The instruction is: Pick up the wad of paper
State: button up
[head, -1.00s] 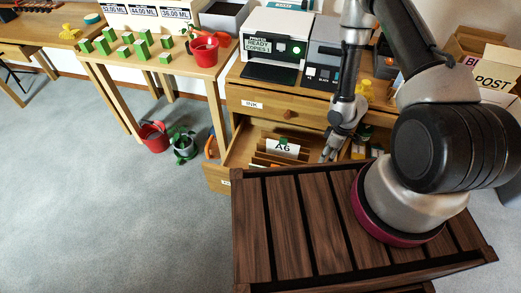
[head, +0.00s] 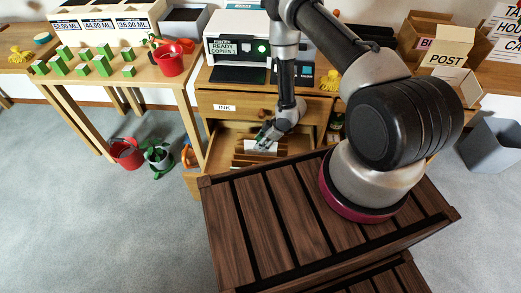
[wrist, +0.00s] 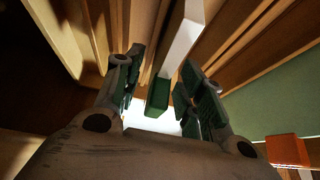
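My gripper (head: 264,138) reaches into the open drawer (head: 215,150) in the head view, among wooden dividers. In the wrist view my gripper (wrist: 163,75) has its two dark-padded fingers spread apart. A green block (wrist: 157,98) and a white strip (wrist: 184,38) show between or just beyond the fingers. A bright white surface (wrist: 150,119) lies below the green block, partly hidden by my gripper; I cannot tell whether it is the wad of paper. In the head view a white piece (head: 266,147) shows beside the fingers, mostly covered.
Wooden dividers (wrist: 245,45) run close around the fingers. An orange block (wrist: 287,151) is at lower right in the wrist view. A printer (head: 235,45) stands on the desk above.

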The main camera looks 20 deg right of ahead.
jog(key=shift+w+a+f, duration=0.1)
jog(key=shift+a+f, duration=0.1)
jog(key=shift+f, duration=0.25)
jog(key=shift+c, duration=0.4)
grip_shut()
jog(key=shift+r, duration=0.1)
